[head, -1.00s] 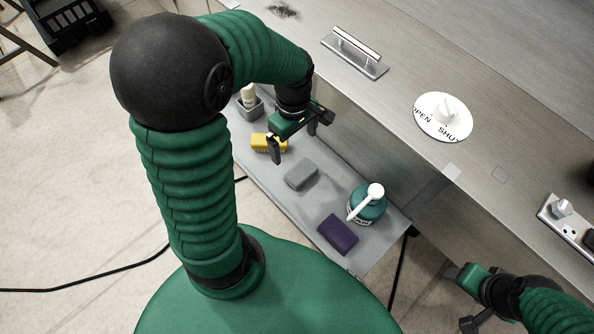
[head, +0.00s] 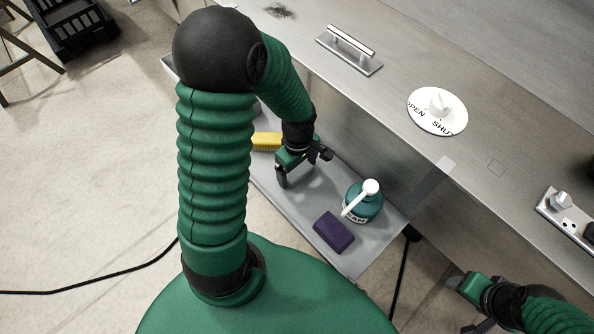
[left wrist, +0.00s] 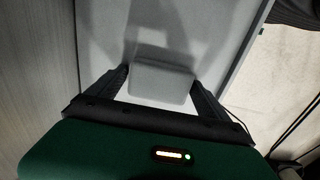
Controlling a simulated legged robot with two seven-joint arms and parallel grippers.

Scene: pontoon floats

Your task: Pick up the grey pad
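The grey pad (left wrist: 160,82) lies on the grey shelf and shows in the left wrist view between the two fingers of my left gripper (left wrist: 160,85). The fingers are spread, one on each side of the pad; whether either touches it I cannot tell. In the head view my left gripper (head: 303,168) is low over the shelf and hides the pad. My right gripper (head: 464,303) is at the lower right, apart from the shelf, with its fingers spread and nothing seen between them.
On the shelf (head: 300,208) a yellow brush (head: 266,141) lies behind my left gripper. A purple block (head: 334,232) and a teal bottle with a white handle (head: 362,203) are to its right. The steel counter (head: 385,105) rises along the shelf's far side.

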